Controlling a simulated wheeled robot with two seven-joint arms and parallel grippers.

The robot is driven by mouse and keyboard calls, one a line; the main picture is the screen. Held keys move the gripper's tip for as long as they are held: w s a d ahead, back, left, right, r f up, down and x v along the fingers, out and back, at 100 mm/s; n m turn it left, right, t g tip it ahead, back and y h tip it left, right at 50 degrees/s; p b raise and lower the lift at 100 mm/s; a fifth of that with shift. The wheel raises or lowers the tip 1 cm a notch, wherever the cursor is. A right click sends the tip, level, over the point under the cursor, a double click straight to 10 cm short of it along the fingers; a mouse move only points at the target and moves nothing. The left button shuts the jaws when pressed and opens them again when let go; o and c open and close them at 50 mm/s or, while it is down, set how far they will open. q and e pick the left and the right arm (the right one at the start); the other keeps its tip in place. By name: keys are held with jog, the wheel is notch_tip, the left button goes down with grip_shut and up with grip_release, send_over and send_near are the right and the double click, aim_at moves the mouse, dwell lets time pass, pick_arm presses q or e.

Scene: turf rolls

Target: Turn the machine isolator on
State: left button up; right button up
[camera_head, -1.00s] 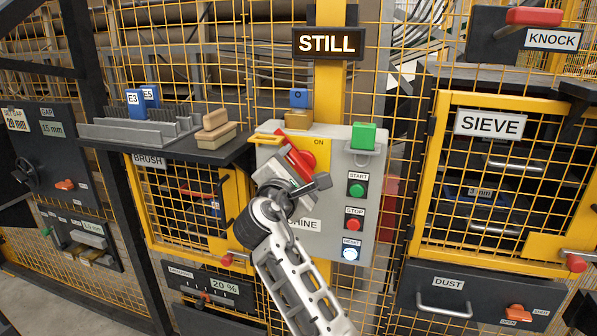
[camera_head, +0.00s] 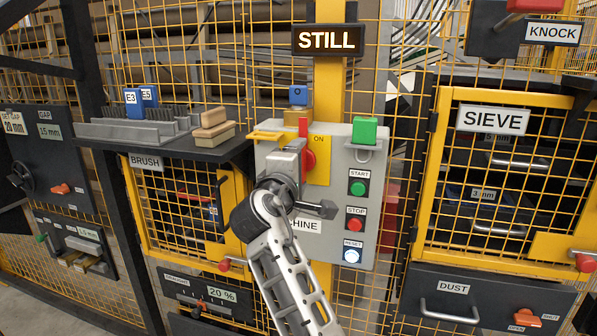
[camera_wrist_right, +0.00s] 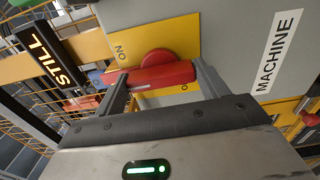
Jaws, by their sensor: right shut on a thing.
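The machine isolator is a red rotary handle (camera_head: 304,127) on a yellow plate (camera_head: 320,172), with an ON label (camera_head: 319,140) at the plate's top. The handle stands about upright, its top end beside the ON label. My right gripper (camera_head: 297,158) is at the handle and covers part of it in the head view. In the right wrist view, the red handle (camera_wrist_right: 165,77) sits between the two fingers, which are shut on it. My left gripper is not in view.
The grey machine panel (camera_head: 335,255) also carries a green start button (camera_head: 358,188), a red stop button (camera_head: 355,224) and a reset button (camera_head: 351,256). A green block (camera_head: 364,131) sits on its top right. A shelf with a brush (camera_head: 213,123) lies to the left. The sign (camera_head: 328,40) reads STILL.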

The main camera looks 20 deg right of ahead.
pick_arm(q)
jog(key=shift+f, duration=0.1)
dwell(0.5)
pick_arm(e)
jog(key=o, duration=1)
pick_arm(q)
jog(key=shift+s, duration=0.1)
